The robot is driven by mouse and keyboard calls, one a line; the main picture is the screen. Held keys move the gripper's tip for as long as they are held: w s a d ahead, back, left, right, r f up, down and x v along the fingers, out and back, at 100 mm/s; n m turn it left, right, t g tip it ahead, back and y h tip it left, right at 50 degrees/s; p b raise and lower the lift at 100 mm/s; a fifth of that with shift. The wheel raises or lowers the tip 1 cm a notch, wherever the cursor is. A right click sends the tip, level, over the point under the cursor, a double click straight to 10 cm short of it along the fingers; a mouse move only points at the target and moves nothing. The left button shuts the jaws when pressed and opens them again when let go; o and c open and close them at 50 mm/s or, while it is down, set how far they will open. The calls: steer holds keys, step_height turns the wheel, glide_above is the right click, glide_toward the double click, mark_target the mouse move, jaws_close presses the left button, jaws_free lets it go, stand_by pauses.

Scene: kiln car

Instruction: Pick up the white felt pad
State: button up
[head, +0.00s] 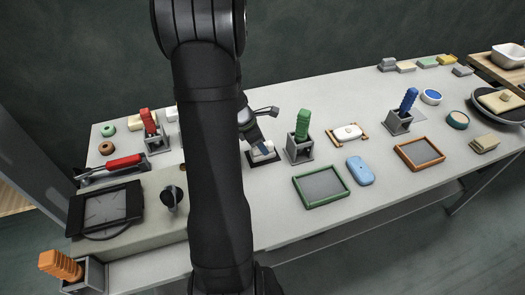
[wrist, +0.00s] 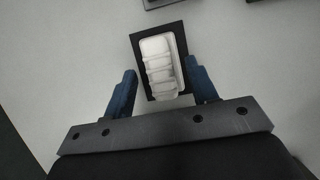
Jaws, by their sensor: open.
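A white ribbed block (wrist: 158,64), which may be the white felt pad, lies on a black square base (wrist: 178,37) in the wrist view. In the head view the white block (head: 262,149) and its dark base (head: 262,160) are partly covered by my gripper. My gripper (wrist: 160,68) is open, with one blue finger on each side of the block and gaps between. I cannot tell how high the fingertips are above the base. Another white piece (head: 347,132) lies in a wooden frame farther right.
A grey holder with a green ribbed piece (head: 303,124) stands close right of my gripper. A green-framed tray (head: 321,186) and a blue oval piece (head: 360,171) lie nearer the front. A red-handled tool (head: 124,163) lies at left. Bare table shows between these things.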

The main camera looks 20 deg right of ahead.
steer(key=shift+x, duration=1.15)
steer(key=c, duration=1.1)
steer(key=shift+r, duration=5.05)
steer(key=o, duration=0.4)
steer(key=shift+c, duration=1.3)
